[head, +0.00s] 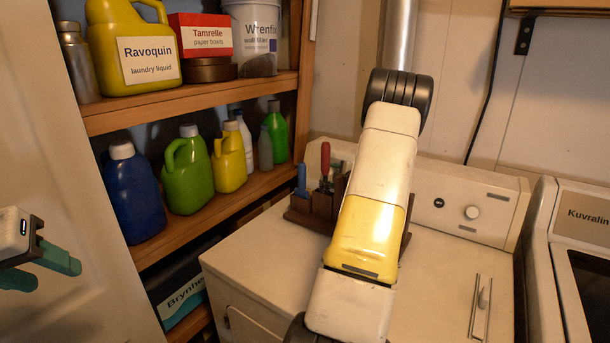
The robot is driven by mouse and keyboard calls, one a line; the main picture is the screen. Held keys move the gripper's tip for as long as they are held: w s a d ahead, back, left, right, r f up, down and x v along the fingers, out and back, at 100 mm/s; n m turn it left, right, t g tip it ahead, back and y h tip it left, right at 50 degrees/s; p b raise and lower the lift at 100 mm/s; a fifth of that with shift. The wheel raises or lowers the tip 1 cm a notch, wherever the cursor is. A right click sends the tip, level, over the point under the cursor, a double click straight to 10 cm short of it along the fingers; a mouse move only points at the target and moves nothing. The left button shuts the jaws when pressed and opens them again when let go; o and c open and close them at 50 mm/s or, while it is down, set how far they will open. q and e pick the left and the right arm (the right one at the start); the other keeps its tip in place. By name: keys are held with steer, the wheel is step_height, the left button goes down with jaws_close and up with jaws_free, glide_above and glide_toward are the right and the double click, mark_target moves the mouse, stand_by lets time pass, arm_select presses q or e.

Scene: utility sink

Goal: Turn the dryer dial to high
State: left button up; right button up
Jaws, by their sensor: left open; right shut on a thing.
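The dryer (440,275) is a white machine with a raised control panel (420,203) at its back. The dial's marks are too small to read. My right arm crosses the dryer and covers part of the panel's middle; its gripper does not show. My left gripper (40,270) is at the far left edge, its teal fingers apart and empty, far from the dial.
A wooden tool holder (314,208) with several tools stands on the dryer's back left. Wooden shelves (190,110) with bottles and boxes stand at left. A second machine labelled Kuvralin (582,220) is at right. A small handle in a recessed plate (481,300) is on the dryer top, which is otherwise clear at right.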

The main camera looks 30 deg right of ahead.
steer(key=shift+f+m+t, duration=0.1)
steer(key=shift+m+t, duration=0.3)
steer(key=o, duration=1.4)
steer(key=shift+c, duration=0.2)
